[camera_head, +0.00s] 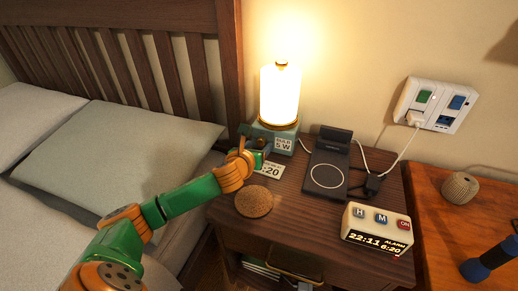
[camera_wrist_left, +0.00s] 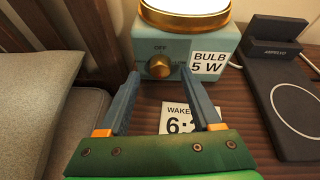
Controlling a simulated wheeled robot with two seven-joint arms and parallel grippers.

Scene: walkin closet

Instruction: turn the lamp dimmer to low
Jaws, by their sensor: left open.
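The lit lamp (camera_head: 280,95) stands at the back of the nightstand, with a white glowing shade and a brass ring. Its teal base (camera_wrist_left: 205,47) carries a brass dimmer knob (camera_wrist_left: 160,66) on the front, below a small label that seems to read OFF. Where the knob points is too small to tell. My left gripper (camera_head: 247,143) is in front of the base. In the left wrist view its two fingers (camera_wrist_left: 160,75) are spread, one on each side of the knob, and hold nothing. Contact with the knob cannot be told. My right gripper is not in view.
A "BULB 5 W" label (camera_wrist_left: 209,63) is on the base. A "WAKE" card (camera_wrist_left: 174,119) lies below the gripper. A black charger (camera_head: 327,165), cork coaster (camera_head: 254,201) and alarm clock (camera_head: 377,228) share the nightstand. The bed headboard (camera_head: 150,60) is close on the left.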

